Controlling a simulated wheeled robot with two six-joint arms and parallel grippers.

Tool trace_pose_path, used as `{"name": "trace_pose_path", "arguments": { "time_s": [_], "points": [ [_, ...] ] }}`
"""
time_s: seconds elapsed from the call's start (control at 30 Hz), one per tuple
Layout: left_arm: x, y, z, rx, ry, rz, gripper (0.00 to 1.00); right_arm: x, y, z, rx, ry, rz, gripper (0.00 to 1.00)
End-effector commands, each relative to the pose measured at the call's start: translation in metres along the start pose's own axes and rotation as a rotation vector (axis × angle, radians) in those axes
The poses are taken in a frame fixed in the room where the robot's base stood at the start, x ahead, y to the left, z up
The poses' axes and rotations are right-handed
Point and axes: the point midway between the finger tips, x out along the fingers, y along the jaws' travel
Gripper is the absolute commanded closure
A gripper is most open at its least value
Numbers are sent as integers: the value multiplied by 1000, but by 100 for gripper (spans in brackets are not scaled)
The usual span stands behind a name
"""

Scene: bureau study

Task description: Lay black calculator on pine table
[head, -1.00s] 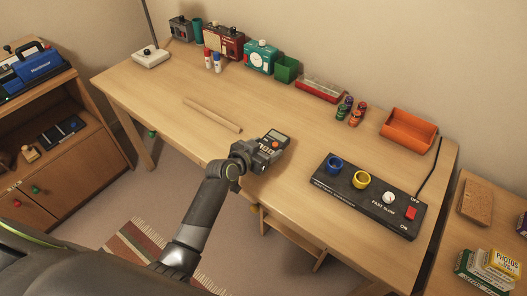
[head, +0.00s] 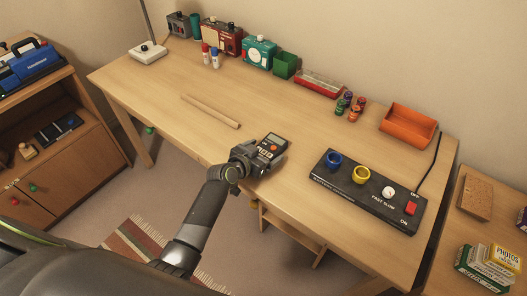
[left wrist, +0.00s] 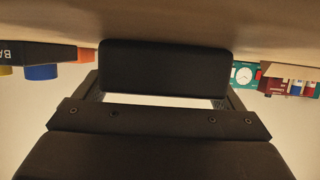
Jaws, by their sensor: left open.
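The black calculator (head: 271,146), with a grey screen and an orange key, is at the front edge of the pale pine table (head: 165,92), face up, and looks to rest on the top. My left gripper (head: 262,158) is at its near end, open, with its fingers beside the calculator and hiding part of it. In the left wrist view a black block, seemingly the calculator's end (left wrist: 162,70), sits between the fingers, with the tabletop (left wrist: 180,22) close to it. My right gripper is not in view.
A wooden dowel (head: 210,111) lies left of the calculator. A black control box (head: 345,186) with knobs stands to the right, an orange tray (head: 395,134) behind it. Tins, a green box (head: 286,66) and small bottles line the back. The tabletop left of the dowel is clear.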

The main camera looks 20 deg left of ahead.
Motion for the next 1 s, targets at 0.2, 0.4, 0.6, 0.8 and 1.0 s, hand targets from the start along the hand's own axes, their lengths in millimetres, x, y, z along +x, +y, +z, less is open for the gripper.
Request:
{"name": "trace_pose_path", "arguments": {
  "time_s": [0.2,0.4,0.6,0.8,1.0],
  "points": [
    [-2,0,-3,0,0,0,10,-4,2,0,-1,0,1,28],
    [-22,-1,-2,1,-1,-1,10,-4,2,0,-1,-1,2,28],
    [-56,0,-2,1,0,-1,10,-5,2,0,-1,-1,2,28],
    [-90,0,-2,1,-1,-1,10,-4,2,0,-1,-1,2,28],
    [-113,0,-2,1,0,-1,10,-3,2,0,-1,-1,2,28]
  ]
}}
